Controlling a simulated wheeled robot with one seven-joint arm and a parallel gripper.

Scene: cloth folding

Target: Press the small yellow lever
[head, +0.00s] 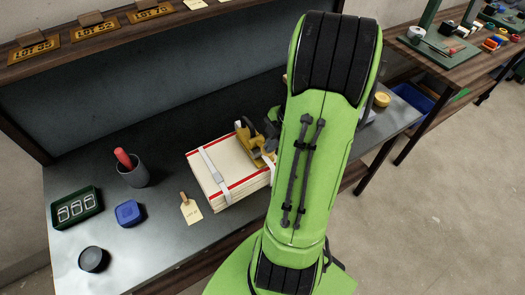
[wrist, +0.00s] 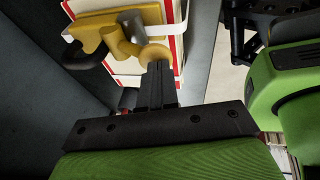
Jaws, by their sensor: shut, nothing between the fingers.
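A yellow strapping tool (head: 243,138) with yellow handle-like parts sits on a stack of cream cloth with red stripes (head: 222,181). In the wrist view the tool (wrist: 100,27) fills the upper left, with a short curved yellow piece (wrist: 122,43) and a rounded yellow end (wrist: 154,53). I cannot tell for sure which piece is the small lever. My gripper (wrist: 160,67) is shut and empty, its fingertips close to the rounded end. Whether they touch it I cannot tell. In the head view my green arm hides most of my gripper and the tool's right side.
White straps (head: 213,174) bind the stack on the grey bench (head: 165,232). A tag (head: 190,210), blue block (head: 129,213), cup with a red-handled item (head: 133,173), green tray (head: 76,208) and dark round container (head: 93,260) stand left. A shelf (head: 110,35) runs behind.

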